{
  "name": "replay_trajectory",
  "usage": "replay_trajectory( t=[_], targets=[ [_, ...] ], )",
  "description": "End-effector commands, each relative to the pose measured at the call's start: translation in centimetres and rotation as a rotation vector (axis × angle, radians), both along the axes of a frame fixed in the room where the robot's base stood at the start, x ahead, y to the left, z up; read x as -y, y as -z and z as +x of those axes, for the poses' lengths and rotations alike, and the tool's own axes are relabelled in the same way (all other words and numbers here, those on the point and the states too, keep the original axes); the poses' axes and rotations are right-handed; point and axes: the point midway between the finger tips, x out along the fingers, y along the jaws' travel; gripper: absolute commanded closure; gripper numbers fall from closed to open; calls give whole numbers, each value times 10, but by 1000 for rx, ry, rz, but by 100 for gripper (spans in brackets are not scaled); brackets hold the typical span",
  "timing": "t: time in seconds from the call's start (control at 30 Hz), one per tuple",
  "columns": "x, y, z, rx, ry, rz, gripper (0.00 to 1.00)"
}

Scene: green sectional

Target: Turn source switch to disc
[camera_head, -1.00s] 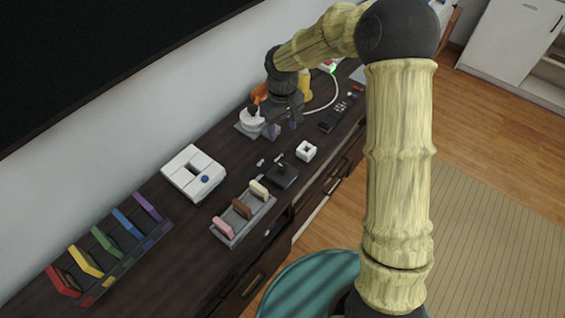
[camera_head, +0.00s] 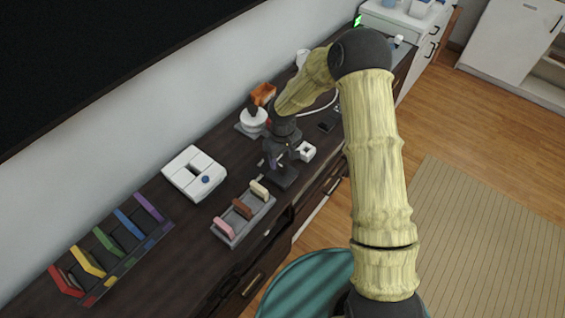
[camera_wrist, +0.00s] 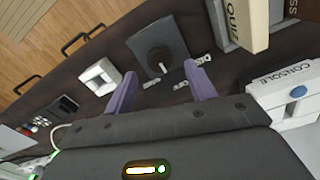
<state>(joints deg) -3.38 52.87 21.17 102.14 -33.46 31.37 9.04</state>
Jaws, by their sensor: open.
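The likely source switch is a dark square base with a round dark knob (camera_wrist: 160,58), with small white labels beside it too small to read. In the head view its base (camera_head: 285,177) sits on the dark cabinet top, partly hidden by my gripper. My gripper (camera_wrist: 163,88) has its two purple fingers spread wide and empty. In the wrist view the knob shows beyond the fingertips, between the fingers in the picture. I cannot tell whether either finger touches it. In the head view my gripper (camera_head: 279,156) is over the switch's far side.
A white square ring (camera_head: 307,151) stands close beside the switch. A grey rack with pink, brown and cream blocks (camera_head: 240,215) is on the near side. A white console with a blue knob (camera_head: 190,165) lies towards the wall. A coloured rack (camera_head: 115,250) is farther left.

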Motion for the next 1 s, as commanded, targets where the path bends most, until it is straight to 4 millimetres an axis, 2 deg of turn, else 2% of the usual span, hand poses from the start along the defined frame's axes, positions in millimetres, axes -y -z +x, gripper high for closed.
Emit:
replay_trajectory(
  t=[0.1,0.2,0.57,0.8,1.0],
  targets=[
    [0,19,-1,-3,-1,-1,45],
    [0,30,0,0,-1,0,45],
    [0,37,0,1,0,-1,45],
    [0,37,0,0,1,0,90],
    [0,37,0,0,-3,0,89]
  ],
)
